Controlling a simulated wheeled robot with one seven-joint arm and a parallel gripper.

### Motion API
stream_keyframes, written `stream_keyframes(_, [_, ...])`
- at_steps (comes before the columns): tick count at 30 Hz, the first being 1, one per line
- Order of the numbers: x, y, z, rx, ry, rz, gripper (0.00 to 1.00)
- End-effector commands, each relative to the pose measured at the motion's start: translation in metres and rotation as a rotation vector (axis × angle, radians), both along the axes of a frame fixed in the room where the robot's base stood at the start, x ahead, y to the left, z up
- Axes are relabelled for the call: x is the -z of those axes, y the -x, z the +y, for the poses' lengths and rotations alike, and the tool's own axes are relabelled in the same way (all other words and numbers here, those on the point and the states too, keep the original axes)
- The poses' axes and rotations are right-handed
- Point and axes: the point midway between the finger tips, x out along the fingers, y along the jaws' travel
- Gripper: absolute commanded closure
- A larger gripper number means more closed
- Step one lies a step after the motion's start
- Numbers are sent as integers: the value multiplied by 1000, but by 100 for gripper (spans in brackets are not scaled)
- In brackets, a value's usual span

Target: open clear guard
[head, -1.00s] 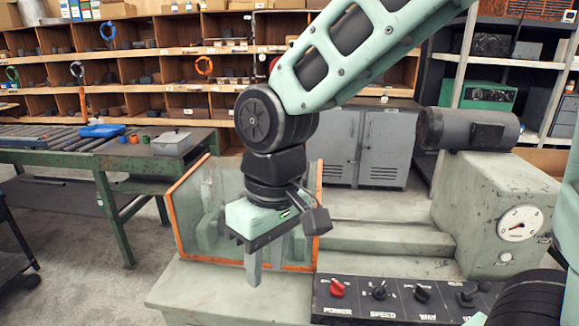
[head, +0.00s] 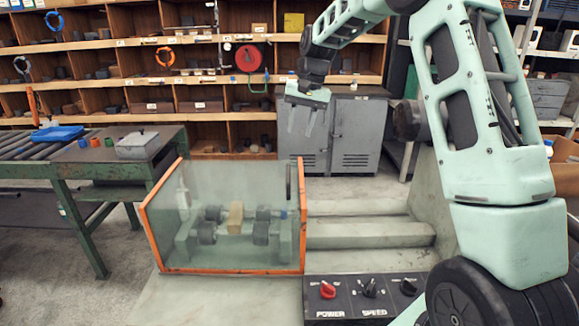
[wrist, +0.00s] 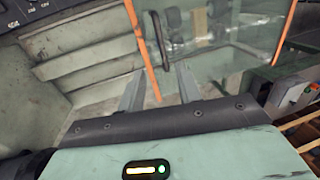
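The clear guard (head: 225,195), with orange edges, stands closed over grey rollers (head: 260,232) and a tan block (head: 236,217) on the pale green machine. A dark upright bar, which looks like a handle (head: 288,183), shows near its right edge. In the wrist view the guard (wrist: 225,55) fills the upper middle and right, with the dark bar (wrist: 160,38) beside an orange edge. My gripper (head: 301,132) is above and behind the guard's right end in the head view. Its two fingers are apart and empty, also in the wrist view (wrist: 160,84).
A control panel with a red knob (head: 327,290) sits at the front. Pale green steps (head: 365,235) lie right of the guard. A green workbench (head: 80,165) stands at the left. Grey cabinets (head: 355,135) and wooden shelves stand behind.

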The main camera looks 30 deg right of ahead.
Motion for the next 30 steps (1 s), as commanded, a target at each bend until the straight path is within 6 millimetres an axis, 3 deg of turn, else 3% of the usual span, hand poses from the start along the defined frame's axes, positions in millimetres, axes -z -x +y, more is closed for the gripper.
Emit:
stream_keyframes(12, [84,-9,16,-2,-3,4,66])
stream_keyframes(18, [115,-12,20,-3,-1,2,66])
stream_keyframes(24, [130,-14,23,-2,0,0,66])
stream_keyframes(30, [132,-14,23,-2,0,0,66])
